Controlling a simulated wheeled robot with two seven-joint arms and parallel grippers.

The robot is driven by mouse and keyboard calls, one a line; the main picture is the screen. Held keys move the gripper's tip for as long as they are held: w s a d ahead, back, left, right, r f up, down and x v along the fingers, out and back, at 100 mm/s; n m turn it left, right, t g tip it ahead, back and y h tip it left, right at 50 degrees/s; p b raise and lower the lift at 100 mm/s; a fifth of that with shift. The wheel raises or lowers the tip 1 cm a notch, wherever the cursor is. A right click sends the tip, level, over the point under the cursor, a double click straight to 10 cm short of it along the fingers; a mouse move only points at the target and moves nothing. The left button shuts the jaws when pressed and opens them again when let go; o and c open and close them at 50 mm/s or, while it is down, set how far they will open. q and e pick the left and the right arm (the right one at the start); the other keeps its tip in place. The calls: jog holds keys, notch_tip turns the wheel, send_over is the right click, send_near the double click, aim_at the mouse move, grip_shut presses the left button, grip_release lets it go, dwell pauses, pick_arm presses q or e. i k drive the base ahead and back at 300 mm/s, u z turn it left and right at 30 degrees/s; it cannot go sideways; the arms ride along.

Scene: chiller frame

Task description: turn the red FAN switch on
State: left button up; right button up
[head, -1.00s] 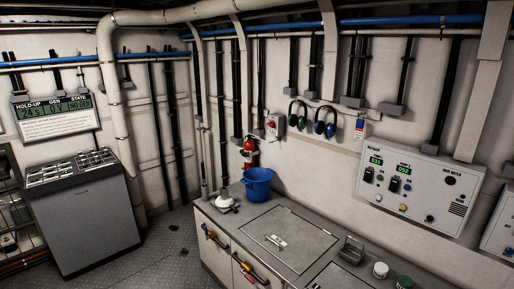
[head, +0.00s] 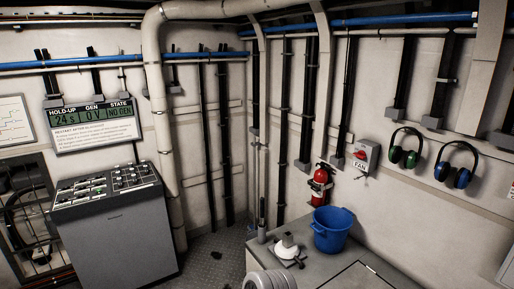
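The FAN switch (head: 361,155) is a small grey box on the wall with a red knob on its face and a white FAN label below it. It sits to the right of a red fire extinguisher, above the back of the counter. The knob looks roughly level, but its exact setting is too small to tell. Neither of my grippers shows in the view. A pale ribbed part at the bottom edge looks like my own arm, with no fingers visible.
A blue bucket (head: 332,230) and a white object (head: 288,247) stand on the counter below the switch. The fire extinguisher (head: 319,185) hangs left of it. Green ear defenders (head: 404,148) and blue ones (head: 455,165) hang to the right. A grey console (head: 115,235) stands at left.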

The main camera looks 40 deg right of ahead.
aim_at(361, 155)
jog(key=u, duration=0.1)
jog(key=i, duration=2)
jog(key=z, duration=1.3)
jog(key=i, duration=1.05)
jog(key=z, duration=1.2)
